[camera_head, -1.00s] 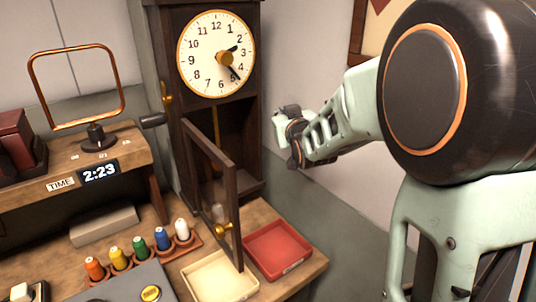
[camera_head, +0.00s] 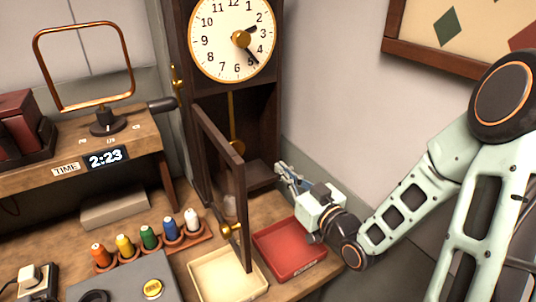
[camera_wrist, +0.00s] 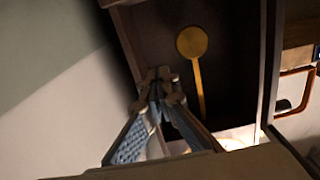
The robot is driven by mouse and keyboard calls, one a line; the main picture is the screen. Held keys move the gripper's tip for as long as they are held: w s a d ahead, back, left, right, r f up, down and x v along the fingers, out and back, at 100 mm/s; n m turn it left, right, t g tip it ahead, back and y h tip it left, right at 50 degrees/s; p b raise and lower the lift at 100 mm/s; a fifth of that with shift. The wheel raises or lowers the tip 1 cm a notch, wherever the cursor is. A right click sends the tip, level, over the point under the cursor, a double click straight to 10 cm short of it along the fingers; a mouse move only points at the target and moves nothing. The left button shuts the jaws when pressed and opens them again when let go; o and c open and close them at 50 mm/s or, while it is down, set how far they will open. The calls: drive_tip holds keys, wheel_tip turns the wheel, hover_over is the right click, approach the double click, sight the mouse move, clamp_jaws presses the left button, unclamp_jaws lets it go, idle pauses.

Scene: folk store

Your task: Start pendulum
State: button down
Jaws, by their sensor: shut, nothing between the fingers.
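The tall dark wooden clock (camera_head: 184,52) stands at the back with its lower glass door (camera_head: 218,175) open. Its gold pendulum hangs in the case, with the rod (camera_head: 231,112) and part of the round bob (camera_head: 237,148) showing past the door. In the wrist view the bob (camera_wrist: 192,42) and rod are plain against the dark interior. My gripper (camera_head: 281,168) is shut and empty, near the right side of the case opening. In the wrist view its fingertips (camera_wrist: 160,76) meet left of and below the bob, apart from it in the picture.
The open door's edge is left of my gripper. Several coloured spools (camera_head: 150,238) stand left. A display (camera_head: 106,158) reads 2:23. The wall is close on the right.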

drive_tip(key=shift+b+x, duration=0.95)
drive_tip(key=shift+x, duration=5.6)
drive_tip(key=shift+s+a, duration=0.1)
drive_tip(key=shift+a, duration=0.05)
